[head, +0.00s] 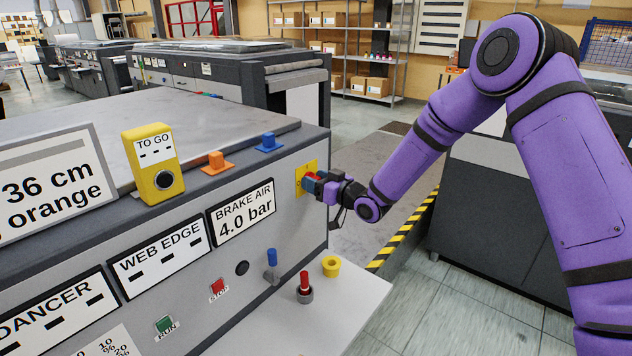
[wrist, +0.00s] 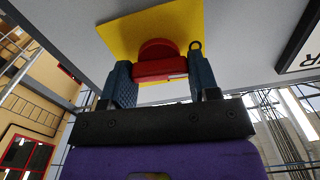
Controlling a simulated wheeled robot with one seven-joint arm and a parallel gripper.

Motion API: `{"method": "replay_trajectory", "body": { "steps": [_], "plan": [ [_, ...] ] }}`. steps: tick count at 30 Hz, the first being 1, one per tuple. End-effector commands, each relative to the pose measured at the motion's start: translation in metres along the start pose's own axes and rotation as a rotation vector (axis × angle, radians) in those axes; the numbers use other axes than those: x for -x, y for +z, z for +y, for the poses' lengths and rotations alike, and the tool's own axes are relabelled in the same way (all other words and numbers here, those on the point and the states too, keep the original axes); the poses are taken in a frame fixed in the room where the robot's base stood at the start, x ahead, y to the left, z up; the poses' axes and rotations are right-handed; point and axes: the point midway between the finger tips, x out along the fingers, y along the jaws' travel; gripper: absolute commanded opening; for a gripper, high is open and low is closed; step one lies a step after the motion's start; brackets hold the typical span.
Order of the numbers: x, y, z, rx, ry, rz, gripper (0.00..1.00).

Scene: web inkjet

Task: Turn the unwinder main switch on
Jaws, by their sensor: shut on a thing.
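The main switch is a red rotary handle (wrist: 160,68) on a yellow plate (wrist: 122,42), mounted on the grey machine's end face. In the head view the yellow plate (head: 300,180) shows right of the BRAKE AIR sign, and the handle is mostly covered by my gripper (head: 318,184). In the wrist view my blue fingers sit on either side of the red handle, shut on it. A small dark ring shows on the plate beside the right finger. I cannot read any on or off mark.
A green RUN button (head: 165,325), a red STOP button (head: 217,288) and a blue toggle (head: 271,262) sit on the same panel. A white shelf (head: 345,293) juts out below, holding a red-topped peg (head: 304,285) and a yellow ring (head: 331,265). Open floor lies to the right.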

Motion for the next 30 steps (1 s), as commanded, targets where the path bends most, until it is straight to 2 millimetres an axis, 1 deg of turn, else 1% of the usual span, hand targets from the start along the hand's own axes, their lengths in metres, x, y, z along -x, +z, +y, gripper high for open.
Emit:
{"method": "replay_trajectory", "body": {
  "steps": [8, 30],
  "plan": [
    [0.0009, 0.0006, 0.002, -0.222, 0.002, 0.0, 0.32],
    [0.001, 0.0028, 0.0036, -0.929, 0.002, 0.0, 0.32]
  ]
}}
